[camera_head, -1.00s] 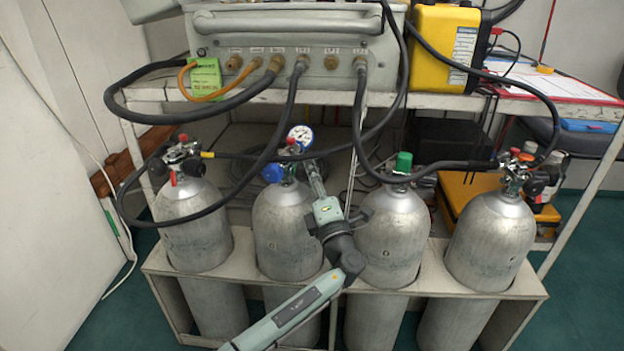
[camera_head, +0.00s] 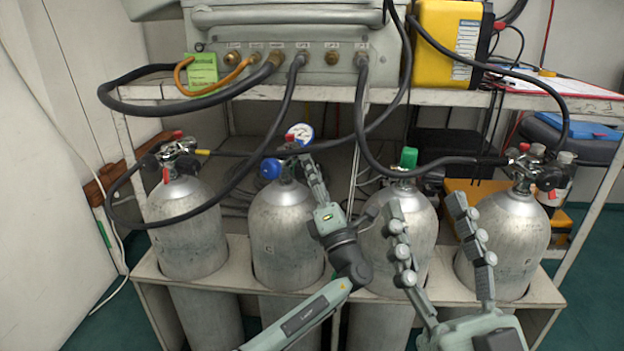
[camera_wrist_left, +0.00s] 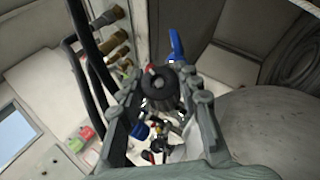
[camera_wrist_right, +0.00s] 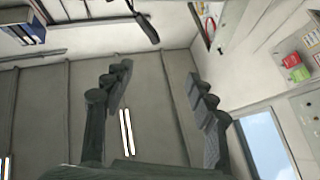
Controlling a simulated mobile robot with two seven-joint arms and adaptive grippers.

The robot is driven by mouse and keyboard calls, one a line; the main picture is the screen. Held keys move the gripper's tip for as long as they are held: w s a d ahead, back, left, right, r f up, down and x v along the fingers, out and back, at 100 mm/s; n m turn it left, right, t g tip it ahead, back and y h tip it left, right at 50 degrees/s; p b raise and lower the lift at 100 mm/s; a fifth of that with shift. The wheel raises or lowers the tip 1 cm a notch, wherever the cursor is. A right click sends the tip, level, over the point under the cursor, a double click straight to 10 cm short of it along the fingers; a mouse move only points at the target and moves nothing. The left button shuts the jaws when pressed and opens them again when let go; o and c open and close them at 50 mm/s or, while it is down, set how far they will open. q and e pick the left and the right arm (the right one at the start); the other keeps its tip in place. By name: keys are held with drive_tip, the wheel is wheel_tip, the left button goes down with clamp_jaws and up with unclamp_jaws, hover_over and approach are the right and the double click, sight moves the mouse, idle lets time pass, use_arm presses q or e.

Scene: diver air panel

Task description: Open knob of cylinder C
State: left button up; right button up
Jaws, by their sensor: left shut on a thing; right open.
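Four grey cylinders stand in a row in the head view; I cannot read their letters with certainty. The second from the left (camera_head: 285,235) has a blue part (camera_head: 271,169) and a white-faced gauge (camera_head: 301,133) at its top. My left gripper (camera_head: 308,168) reaches the right side of this cylinder's valve. In the head view the fingers hide the knob. My right gripper (camera_head: 425,204) is open and empty, fingers up, before the two right-hand cylinders.
A white rack (camera_head: 240,259) holds the cylinders. Black hoses (camera_head: 233,191) loop from the grey panel (camera_head: 285,75) down to the valves. The third cylinder (camera_head: 410,231) has a green cap (camera_head: 408,157). A yellow case (camera_head: 447,44) stands on the shelf.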

use_arm(q)
drive_tip(key=shift+a+r+n+y+b, duration=0.1)
drive_tip(key=shift+n+y+b, duration=0.2)
drive_tip(key=shift+n+b, duration=0.15)
use_arm(e)
drive_tip(key=shift+s+d+r+t, duration=0.3)
drive_tip(key=shift+s+r+t, duration=0.2)
drive_tip(key=shift+r+t, duration=0.1)
drive_tip(key=shift+s+d+r+t, duration=0.3)
drive_tip(key=shift+s+r+t, duration=0.15)
drive_tip(key=shift+t, duration=0.15)
use_arm(q)
drive_tip(key=o, duration=1.2)
drive_tip(key=v, duration=1.2)
drive_tip(key=shift+w, duration=0.1)
